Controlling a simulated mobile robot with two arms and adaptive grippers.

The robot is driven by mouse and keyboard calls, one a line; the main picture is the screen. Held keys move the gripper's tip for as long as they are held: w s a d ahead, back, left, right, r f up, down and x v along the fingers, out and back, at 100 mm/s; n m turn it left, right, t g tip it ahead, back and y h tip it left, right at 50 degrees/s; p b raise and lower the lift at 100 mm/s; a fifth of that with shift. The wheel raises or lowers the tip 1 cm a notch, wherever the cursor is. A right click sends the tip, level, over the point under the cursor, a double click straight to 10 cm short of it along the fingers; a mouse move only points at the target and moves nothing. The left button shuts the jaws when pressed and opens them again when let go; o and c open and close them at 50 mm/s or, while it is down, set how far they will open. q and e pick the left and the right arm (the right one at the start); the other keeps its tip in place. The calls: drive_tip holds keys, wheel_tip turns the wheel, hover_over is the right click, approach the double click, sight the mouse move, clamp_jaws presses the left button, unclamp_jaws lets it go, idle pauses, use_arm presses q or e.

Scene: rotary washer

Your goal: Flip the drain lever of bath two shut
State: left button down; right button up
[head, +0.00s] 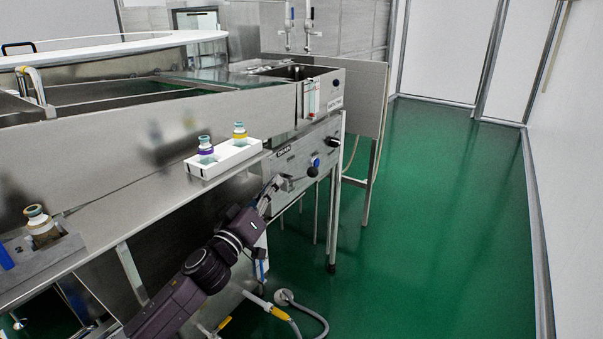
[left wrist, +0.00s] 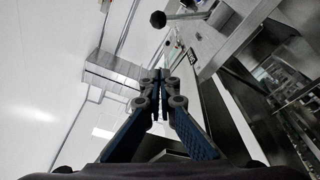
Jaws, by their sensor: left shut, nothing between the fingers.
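A steel panel (head: 300,158) marked with a dark label (head: 284,151) sits on the washer's front below the bath rim. It carries a black ball knob (head: 312,171) with a blue part beside it, and a second black knob (head: 333,141) farther along. I cannot tell from the markings which belongs to bath two. My left gripper (head: 272,186) is shut and empty, just left of the nearer knob and apart from it. In the left wrist view the closed fingertips (left wrist: 160,75) point toward a black ball knob (left wrist: 158,19) on a short rod, with a gap between.
A white tray (head: 222,160) with two capped bottles stands on the ledge above my left arm. Another bottle (head: 40,222) stands at the left. Table legs and a hose (head: 310,307) are below; green floor (head: 440,220) is free at right.

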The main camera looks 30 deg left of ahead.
use_arm(q)
drive_tip(key=r, duration=0.1)
hover_over(305, 176)
drive_tip(key=a+r+v, duration=0.1)
drive_tip(key=v, duration=0.4)
drive_tip(key=shift+w+d+f+b, duration=0.35)
drive_tip(key=shift+w+f, duration=0.05)
drive_tip(key=shift+f, duration=0.15)
drive_tip(key=shift+w+d+f+b, duration=0.3)
drive_tip(key=shift+w+f, duration=0.1)
drive_tip(key=shift+f, duration=0.15)
use_arm(e)
drive_tip(key=r, duration=0.1)
drive_tip(key=w+r, duration=0.1)
drive_tip(key=r, duration=0.1)
drive_tip(key=shift+w+a+r, duration=0.15)
drive_tip(key=shift+w+r, duration=0.2)
drive_tip(key=shift+r, duration=0.05)
use_arm(q)
drive_tip(key=shift+d+f, duration=0.1)
